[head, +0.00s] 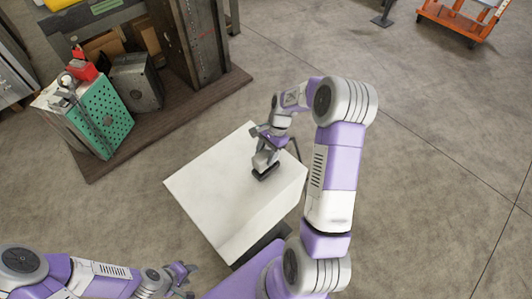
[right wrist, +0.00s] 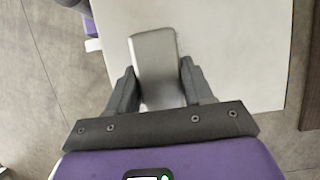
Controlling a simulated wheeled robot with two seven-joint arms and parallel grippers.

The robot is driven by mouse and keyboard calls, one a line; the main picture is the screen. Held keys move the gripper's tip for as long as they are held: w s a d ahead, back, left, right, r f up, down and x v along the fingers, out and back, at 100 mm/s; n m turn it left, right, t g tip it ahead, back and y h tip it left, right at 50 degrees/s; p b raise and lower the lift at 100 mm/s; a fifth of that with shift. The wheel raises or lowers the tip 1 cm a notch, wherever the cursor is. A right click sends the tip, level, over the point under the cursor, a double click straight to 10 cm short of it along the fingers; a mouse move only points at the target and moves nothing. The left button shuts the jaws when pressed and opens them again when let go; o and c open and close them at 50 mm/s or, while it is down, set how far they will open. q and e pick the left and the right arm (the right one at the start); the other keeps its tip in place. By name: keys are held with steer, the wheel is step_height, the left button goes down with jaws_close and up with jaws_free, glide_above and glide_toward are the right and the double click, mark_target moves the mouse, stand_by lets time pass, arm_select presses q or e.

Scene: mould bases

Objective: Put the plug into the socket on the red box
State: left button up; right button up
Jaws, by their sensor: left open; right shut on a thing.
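The white table (head: 210,195) stands in front of me in the head view. My right gripper (head: 265,172) points down over its far right part. In the right wrist view my right gripper (right wrist: 158,85) is shut on a smooth grey block (right wrist: 153,50), which I take to be the plug. The white table top (right wrist: 225,45) lies behind it; I cannot tell whether the block touches it. My left gripper (head: 183,272) is open and empty, low and left of the table. A small red object (head: 83,71) sits on a green perforated cabinet; no socket can be made out on it.
The green cabinet (head: 100,122) stands on a brown pallet (head: 155,130) at upper left, with a grey metal block (head: 137,82) and tall steel plates (head: 188,40) beside it. An orange cart (head: 460,20) stands far right. The floor on the right is free.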

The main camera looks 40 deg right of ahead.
steer(key=shift+a+f, duration=0.15)
steer(key=shift+f, duration=0.05)
stand_by(0.5)
steer(key=shift+f, duration=0.3)
steer(key=shift+f+b, duration=0.3)
steer(key=shift+b, duration=0.15)
steer(key=shift+f, duration=0.15)
stand_by(0.3)
steer(key=shift+f, duration=0.35)
steer(key=shift+f+b, duration=0.25)
steer(key=shift+b, duration=0.15)
steer(key=o, duration=1.5)
steer(key=shift+c, duration=0.2)
